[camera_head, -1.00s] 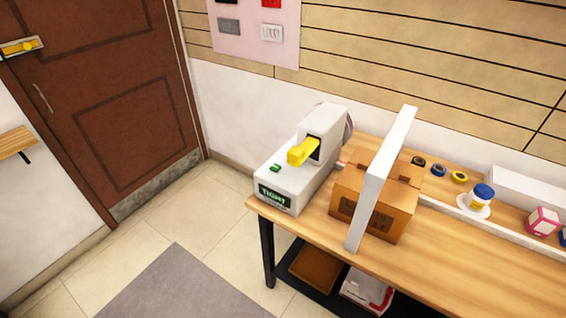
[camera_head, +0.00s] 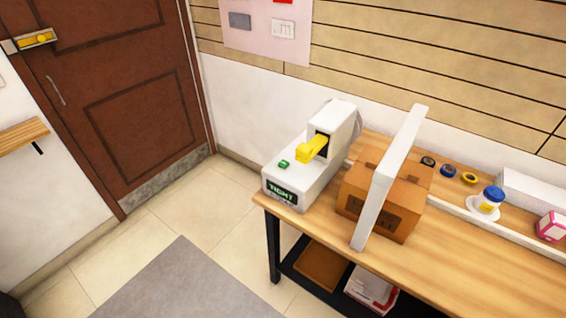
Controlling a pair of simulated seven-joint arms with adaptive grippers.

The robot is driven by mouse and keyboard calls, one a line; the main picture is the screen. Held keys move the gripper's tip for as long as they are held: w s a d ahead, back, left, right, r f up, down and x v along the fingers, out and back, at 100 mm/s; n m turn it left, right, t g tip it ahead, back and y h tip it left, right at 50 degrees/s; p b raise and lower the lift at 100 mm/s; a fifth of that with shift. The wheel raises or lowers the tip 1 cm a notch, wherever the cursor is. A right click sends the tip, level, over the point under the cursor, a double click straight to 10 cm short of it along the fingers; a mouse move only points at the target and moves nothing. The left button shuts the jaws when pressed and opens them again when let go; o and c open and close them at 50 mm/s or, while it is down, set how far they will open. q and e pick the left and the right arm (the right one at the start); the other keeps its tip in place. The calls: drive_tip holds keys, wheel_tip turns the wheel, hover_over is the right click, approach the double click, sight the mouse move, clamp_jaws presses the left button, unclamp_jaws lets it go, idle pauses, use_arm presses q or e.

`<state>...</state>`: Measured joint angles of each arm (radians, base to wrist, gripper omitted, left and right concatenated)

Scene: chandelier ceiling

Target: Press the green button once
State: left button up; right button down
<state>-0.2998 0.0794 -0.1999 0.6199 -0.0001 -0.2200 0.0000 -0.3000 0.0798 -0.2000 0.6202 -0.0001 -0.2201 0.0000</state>
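The green button (camera_head: 284,164) is a small green piece on top of the low front part of a white machine (camera_head: 300,180). The machine stands at the left end of the wooden table (camera_head: 460,255). A yellow lever (camera_head: 312,148) sticks out of the machine's upright part, just right of the button. A dark display with green lettering (camera_head: 282,192) is on its front face. Neither of my grippers is in view.
A white upright panel (camera_head: 388,180) and a cardboard box (camera_head: 402,208) stand right of the machine. Tape rolls (camera_head: 448,170), a blue-lidded jar (camera_head: 489,200) and a pink box (camera_head: 551,226) sit further right. A grey mat (camera_head: 185,285) lies on open floor. A brown door (camera_head: 120,90) is at left.

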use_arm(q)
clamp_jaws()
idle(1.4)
